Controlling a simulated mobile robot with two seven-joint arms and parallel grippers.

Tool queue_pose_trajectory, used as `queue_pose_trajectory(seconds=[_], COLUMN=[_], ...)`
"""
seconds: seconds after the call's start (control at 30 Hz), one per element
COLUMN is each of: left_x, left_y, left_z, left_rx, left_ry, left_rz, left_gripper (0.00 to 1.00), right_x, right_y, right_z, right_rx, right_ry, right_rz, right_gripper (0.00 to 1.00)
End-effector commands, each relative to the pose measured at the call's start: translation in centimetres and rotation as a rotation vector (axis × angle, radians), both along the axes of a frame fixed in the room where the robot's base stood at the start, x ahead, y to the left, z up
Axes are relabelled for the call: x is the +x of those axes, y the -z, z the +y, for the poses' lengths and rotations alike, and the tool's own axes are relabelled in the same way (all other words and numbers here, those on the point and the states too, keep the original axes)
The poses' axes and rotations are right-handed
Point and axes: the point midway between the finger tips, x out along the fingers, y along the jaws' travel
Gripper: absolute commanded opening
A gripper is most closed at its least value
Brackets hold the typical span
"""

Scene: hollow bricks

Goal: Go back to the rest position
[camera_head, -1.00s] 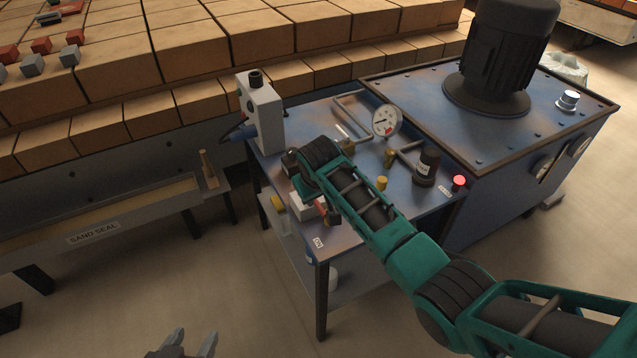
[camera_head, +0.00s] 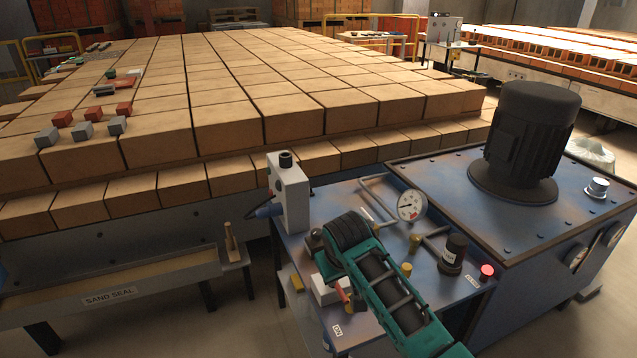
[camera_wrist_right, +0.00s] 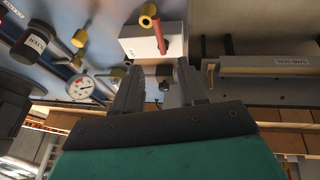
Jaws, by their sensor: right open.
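My right arm (camera_head: 385,285) comes in from the lower right of the head view, over the blue bench (camera_head: 455,295). In the right wrist view my right gripper (camera_wrist_right: 158,82) has its two fingers apart with nothing between them. The fingertips are near a white box with a red lever (camera_wrist_right: 157,42), apart from it as far as I can tell. The white box (camera_head: 327,290) also shows in the head view, below the wrist, with the red lever (camera_head: 342,291) at its side. The head view mostly hides the right fingers. My left gripper is out of view.
A gauge (camera_head: 411,206), a black cylinder (camera_head: 453,254) and a red button (camera_head: 487,270) stand close to my right arm. A grey-white post (camera_head: 289,192) rises at the bench's left corner. A motor (camera_head: 527,140) tops the blue tank. Stacked bricks (camera_head: 228,125) fill the left behind.

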Motion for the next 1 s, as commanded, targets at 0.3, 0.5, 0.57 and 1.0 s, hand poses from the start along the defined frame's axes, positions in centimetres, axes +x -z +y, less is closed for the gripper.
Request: queue_pose_trajectory(seconds=[0.3, 0.5, 0.57, 1.0], left_x=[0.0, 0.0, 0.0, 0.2], left_y=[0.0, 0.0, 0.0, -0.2], left_z=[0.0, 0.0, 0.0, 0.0], left_rx=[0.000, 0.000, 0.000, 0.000], left_ry=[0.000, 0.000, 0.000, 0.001], left_rz=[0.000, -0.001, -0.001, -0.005], left_gripper=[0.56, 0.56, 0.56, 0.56], right_x=[-5.3, -11.5, -13.6, -24.4], right_y=[7.2, 11.0, 11.6, 10.1], right_z=[-1.2, -3.4, -4.3, -8.9], right_rx=[0.137, 0.233, 0.253, 0.306], right_ry=[-0.007, 0.008, 0.015, 0.024], right_rz=[-0.087, -0.214, -0.254, -0.493], right_gripper=[0.41, 0.41, 0.41, 0.41])
